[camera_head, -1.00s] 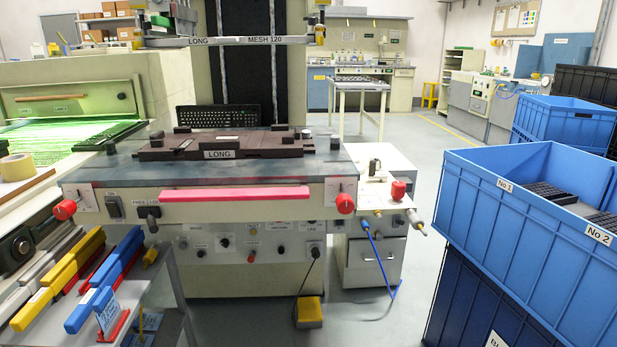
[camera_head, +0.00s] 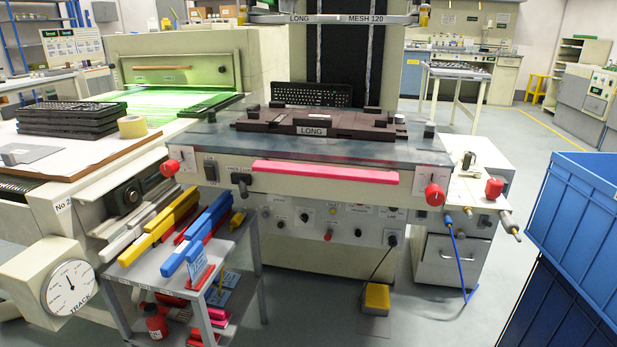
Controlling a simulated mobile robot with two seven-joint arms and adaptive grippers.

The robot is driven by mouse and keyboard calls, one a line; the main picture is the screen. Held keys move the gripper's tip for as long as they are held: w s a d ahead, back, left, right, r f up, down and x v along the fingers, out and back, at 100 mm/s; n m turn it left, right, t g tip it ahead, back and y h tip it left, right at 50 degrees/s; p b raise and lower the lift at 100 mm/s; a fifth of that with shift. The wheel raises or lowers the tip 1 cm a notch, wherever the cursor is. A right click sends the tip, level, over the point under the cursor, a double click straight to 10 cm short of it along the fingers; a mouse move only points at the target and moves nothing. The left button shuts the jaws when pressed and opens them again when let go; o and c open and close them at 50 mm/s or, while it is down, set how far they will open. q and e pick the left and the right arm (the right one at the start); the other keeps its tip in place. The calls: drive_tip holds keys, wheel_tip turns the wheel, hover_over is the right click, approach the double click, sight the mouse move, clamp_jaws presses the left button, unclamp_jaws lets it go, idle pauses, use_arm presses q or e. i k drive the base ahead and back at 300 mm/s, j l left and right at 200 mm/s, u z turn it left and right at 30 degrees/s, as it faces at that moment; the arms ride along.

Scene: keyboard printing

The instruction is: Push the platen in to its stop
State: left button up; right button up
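The platen (camera_head: 225,141) is a grey-blue flat plate on the front of the printing machine. A dark fixture marked LONG (camera_head: 285,127) lies on it. A pink bar (camera_head: 325,173) runs along the machine's front edge below the platen. Red knobs show at the front left (camera_head: 169,168) and front right (camera_head: 434,194). Neither of my grippers is in view.
A grey cart (camera_head: 185,268) with yellow and blue squeegees stands at the front left. A blue crate (camera_head: 575,205) stands at the right edge. A yellow pedal (camera_head: 376,297) lies on the floor below the machine. Free floor shows at the front.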

sight(398, 175)
drive_tip(key=i+j+z, duration=0.4)
drive_tip(key=j+z, duration=0.3)
drive_tip(key=k+l+z, duration=0.1)
drive_tip(key=z, duration=0.2)
drive_tip(key=k, duration=0.05)
